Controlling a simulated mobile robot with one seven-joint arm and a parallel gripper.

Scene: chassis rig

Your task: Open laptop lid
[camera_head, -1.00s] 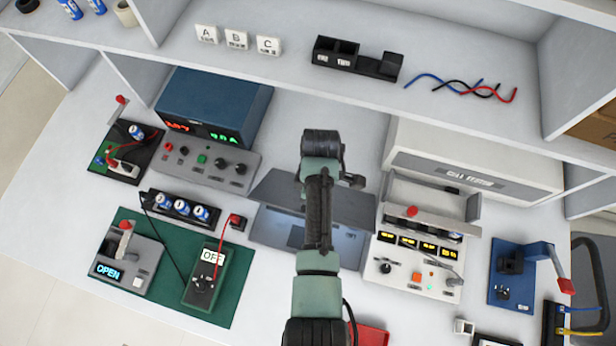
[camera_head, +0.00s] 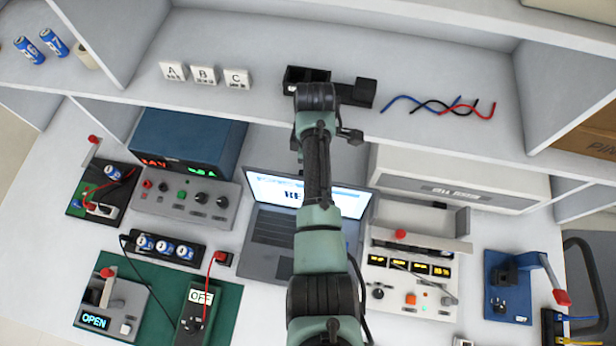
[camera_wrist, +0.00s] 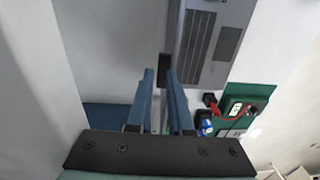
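The laptop (camera_head: 268,235) stands open on the desk in the head view. My arm hides the gripper in the head view.
A blue power supply (camera_head: 187,140) stands left of the laptop and a white tester (camera_head: 415,275) right of it. A green mat (camera_head: 228,318) with devices lies front left. A shelf (camera_head: 440,70) runs above, with a black holder (camera_head: 330,85) and wires.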

